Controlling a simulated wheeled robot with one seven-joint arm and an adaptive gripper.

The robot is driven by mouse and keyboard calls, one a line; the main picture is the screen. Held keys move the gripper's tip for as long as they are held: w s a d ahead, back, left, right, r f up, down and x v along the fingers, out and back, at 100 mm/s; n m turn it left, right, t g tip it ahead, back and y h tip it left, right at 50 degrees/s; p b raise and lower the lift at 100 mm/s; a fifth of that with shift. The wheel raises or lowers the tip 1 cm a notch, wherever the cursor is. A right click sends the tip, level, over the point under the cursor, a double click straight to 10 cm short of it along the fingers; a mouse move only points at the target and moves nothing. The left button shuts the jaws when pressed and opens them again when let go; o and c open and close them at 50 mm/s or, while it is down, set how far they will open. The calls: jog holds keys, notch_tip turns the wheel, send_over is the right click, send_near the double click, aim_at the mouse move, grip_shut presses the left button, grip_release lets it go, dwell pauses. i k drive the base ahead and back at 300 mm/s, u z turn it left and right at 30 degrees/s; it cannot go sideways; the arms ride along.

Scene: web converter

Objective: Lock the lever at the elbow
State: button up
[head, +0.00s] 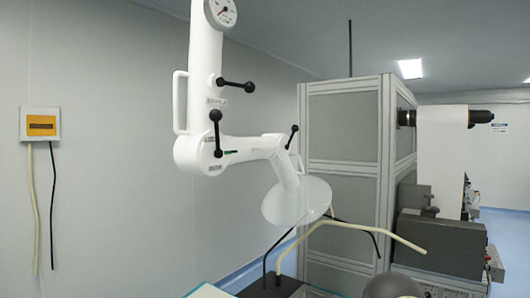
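A white jointed extraction arm (204,80) hangs from above, left of centre, and bends at its elbow (193,154). A black ball-ended lever (216,132) stands nearly upright at the elbow. A second black lever (237,86) sticks out roughly sideways from the upper tube. A third black lever (292,136) is tilted at the joint above the white round hood (296,201). I cannot tell from this view whether any lever is locked. My gripper is not in view.
A grey framed cabinet (342,128) stands behind and right of the hood. Grey machinery (437,247) fills the right side. A yellow-fronted wall box (40,125) with two hanging cables is at left. A black hose and a cream hose (370,228) bend below the hood. Space left of the elbow looks clear.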

aim_at(215, 115)
jog(key=k, duration=1.35)
jog(key=u, duration=0.75)
jog(key=i, duration=1.1)
jog(key=z, duration=0.2)
